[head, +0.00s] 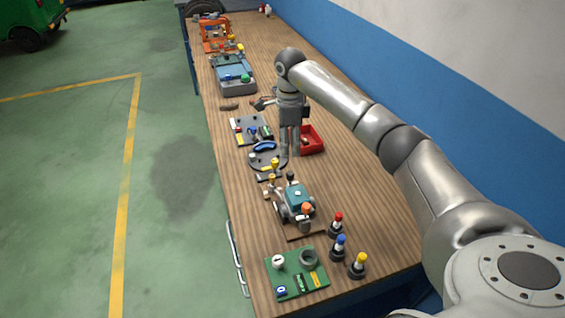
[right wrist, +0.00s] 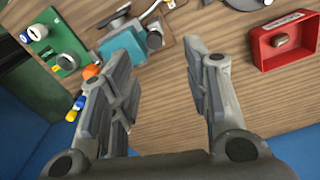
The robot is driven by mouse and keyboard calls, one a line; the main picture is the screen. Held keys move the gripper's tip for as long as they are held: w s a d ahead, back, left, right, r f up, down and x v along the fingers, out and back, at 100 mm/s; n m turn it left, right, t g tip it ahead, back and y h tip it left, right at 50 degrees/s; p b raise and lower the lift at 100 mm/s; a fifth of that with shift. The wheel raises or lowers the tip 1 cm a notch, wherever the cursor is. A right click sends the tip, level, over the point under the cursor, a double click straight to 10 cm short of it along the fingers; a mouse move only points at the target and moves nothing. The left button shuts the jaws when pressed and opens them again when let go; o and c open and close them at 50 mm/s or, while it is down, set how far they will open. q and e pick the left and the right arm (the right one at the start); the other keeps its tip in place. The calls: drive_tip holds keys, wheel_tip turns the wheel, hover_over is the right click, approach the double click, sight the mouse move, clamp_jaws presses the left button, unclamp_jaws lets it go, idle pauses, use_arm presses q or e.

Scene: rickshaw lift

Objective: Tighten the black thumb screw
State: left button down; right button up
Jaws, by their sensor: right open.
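A small fixture with a teal block (head: 297,197) stands on the near part of the bench. It has a black knob (head: 290,177) at its far side and an orange knob (head: 306,209) at its near side. The black knob looks like the thumb screw. My right gripper (head: 290,154) points down over the bench, beyond the fixture and beside the red tray. It is open and empty. My left gripper is not in view.
A red tray (head: 318,143) holds a small brown item. A green board (head: 283,284) and bottles with red, blue and yellow tops (head: 340,243) stand near the front edge. Other fixtures (head: 233,75) line the bench farther back. A blue wall (head: 420,95) runs along the right.

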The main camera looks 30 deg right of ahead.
drive_tip(key=p, duration=0.2)
hover_over(290, 172)
drive_tip(key=f, duration=0.5)
drive_tip(key=shift+s+a, duration=0.1)
drive_tip(key=shift+s, duration=0.3)
drive_tip(key=f, duration=0.1)
drive_tip(key=f+p, duration=0.1)
drive_tip(key=f, duration=0.1)
drive_tip(key=shift+w, duration=0.3)
wheel_tip(290, 172, down, 2)
drive_tip(key=shift+c, duration=1.1)
drive_tip(key=c, duration=0.5)
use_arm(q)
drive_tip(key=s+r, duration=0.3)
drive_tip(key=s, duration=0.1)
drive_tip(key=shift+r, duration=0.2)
use_arm(e)
clamp_jaws()
